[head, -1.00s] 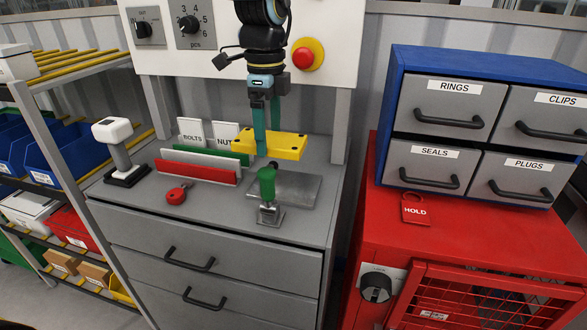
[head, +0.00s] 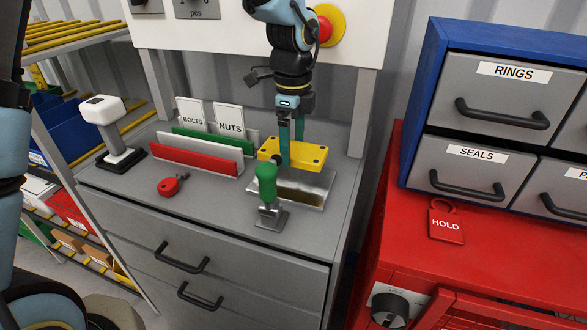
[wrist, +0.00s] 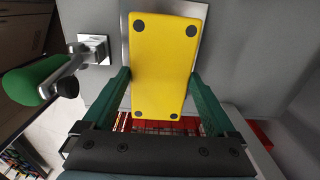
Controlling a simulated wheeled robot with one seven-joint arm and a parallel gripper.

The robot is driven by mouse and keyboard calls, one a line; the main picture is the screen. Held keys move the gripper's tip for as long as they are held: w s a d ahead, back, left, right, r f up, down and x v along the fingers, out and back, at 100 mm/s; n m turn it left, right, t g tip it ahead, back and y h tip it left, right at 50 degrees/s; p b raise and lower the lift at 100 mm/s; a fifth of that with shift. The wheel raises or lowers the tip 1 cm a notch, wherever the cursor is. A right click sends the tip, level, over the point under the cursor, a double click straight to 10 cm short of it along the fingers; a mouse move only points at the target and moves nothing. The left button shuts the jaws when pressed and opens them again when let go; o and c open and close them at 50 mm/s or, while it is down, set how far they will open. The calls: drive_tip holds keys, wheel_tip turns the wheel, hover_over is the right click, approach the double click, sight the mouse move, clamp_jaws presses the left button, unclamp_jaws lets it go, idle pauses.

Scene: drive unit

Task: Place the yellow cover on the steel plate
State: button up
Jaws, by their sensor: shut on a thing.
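The yellow cover (head: 310,155) is a flat block with dark round holes near its corners. My gripper (head: 291,160) points down and is shut on it, one finger along each long side in the wrist view (wrist: 162,95). The steel plate (head: 313,196) lies on the grey cabinet top, its near part bare with a dark reflection. The cover is over its far part; I cannot tell if they touch. In the wrist view the plate's edge (wrist: 201,28) shows around the cover's far end.
A green-handled clamp (head: 266,188) stands at the plate's front left, close to the cover. A red tag (head: 172,186), label racks (head: 200,152) and a white-topped device (head: 112,130) are further left. A white post (head: 368,110) rises at right.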

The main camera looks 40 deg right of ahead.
sight(293, 180)
drive_tip(key=shift+f+p, duration=0.55)
drive_tip(key=shift+f, duration=2.5)
drive_tip(key=shift+f, duration=0.1)
drive_tip(key=o, duration=1.2)
wheel_tip(293, 180, up, 12)
drive_tip(key=shift+r+b, duration=0.1)
drive_tip(key=shift+b, duration=0.85)
drive_tip(key=w+a+f+n, duration=0.1)
drive_tip(key=w+a+n, duration=0.45)
drive_tip(key=a, duration=0.35)
drive_tip(key=w+a+f+n, duration=0.1)
drive_tip(key=w+a+n, duration=0.5)
drive_tip(key=a, duration=0.4)
drive_tip(key=a+f+n, duration=0.1)
drive_tip(key=a+n, duration=0.4)
drive_tip(key=a, duration=0.2)
drive_tip(key=s+a+f+n+t, duration=0.1)
drive_tip(key=a+n, duration=0.5)
drive_tip(key=a, duration=0.1)
drive_tip(key=s+a+f+n, duration=0.1)
drive_tip(key=a+n, duration=0.5)
drive_tip(key=a, duration=0.2)
drive_tip(key=shift+s+a+f+t, duration=0.1)
drive_tip(key=shift+s+t, duration=0.15)
drive_tip(key=shift+t, duration=0.05)
